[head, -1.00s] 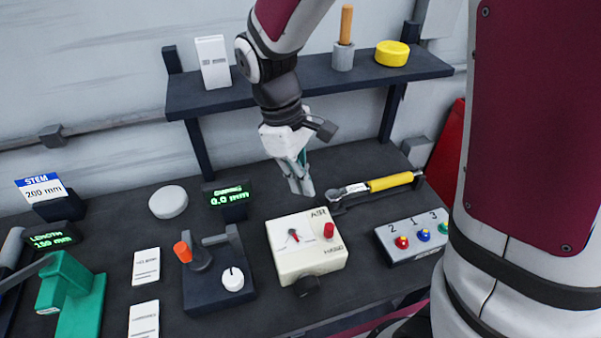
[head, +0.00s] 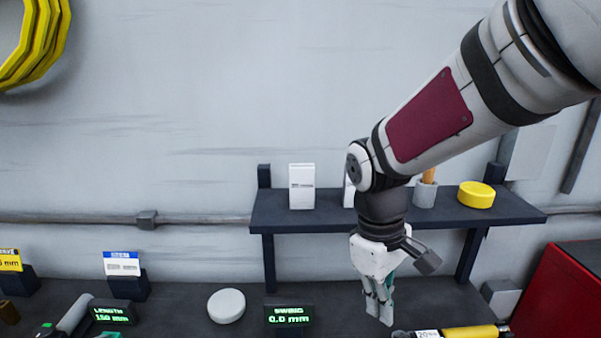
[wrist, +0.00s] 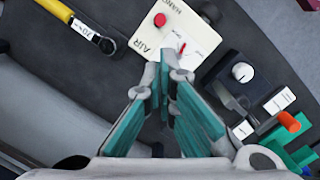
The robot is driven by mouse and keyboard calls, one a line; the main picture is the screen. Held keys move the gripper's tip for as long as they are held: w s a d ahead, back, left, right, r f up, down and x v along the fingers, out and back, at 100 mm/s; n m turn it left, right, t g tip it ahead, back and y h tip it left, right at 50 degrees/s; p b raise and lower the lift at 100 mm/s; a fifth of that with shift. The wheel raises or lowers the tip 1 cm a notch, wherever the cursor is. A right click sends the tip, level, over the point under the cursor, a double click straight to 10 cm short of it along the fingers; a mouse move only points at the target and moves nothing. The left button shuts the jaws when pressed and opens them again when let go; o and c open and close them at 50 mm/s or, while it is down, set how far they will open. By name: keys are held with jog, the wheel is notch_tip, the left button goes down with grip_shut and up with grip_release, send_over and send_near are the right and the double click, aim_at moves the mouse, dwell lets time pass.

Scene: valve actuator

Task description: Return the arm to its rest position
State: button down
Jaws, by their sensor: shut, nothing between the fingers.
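My gripper (head: 380,308) hangs fingers-down above the dark bench, in front of the shelf, in the head view. In the wrist view my gripper (wrist: 168,68) has its fingertips together with nothing between them. Below it in that view lie the cream AIR/HAND box (wrist: 188,22) with a red button and a dial, and the dark fixture (wrist: 228,72) with a white knob. My gripper touches none of these that I can see. My arm reaches in from the upper right of the head view.
A dark shelf (head: 330,222) holds white boxes, a grey cup and a yellow round part (head: 476,194). A yellow-handled wrench (head: 470,331) lies on the bench. A white disc (head: 226,306) and a SWING display (head: 289,317) stand left of my gripper. A red cabinet (head: 560,295) is at right.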

jog(key=s+d+r+m+t+y, duration=0.1)
jog(key=s+d+r+m+t, duration=0.4)
jog(key=s+r, duration=0.5)
jog(key=shift+s+r+m+t, duration=0.35)
jog(key=shift+r+m+t, duration=0.3)
jog(key=shift+m, duration=0.65)
jog(key=shift+f, duration=0.1)
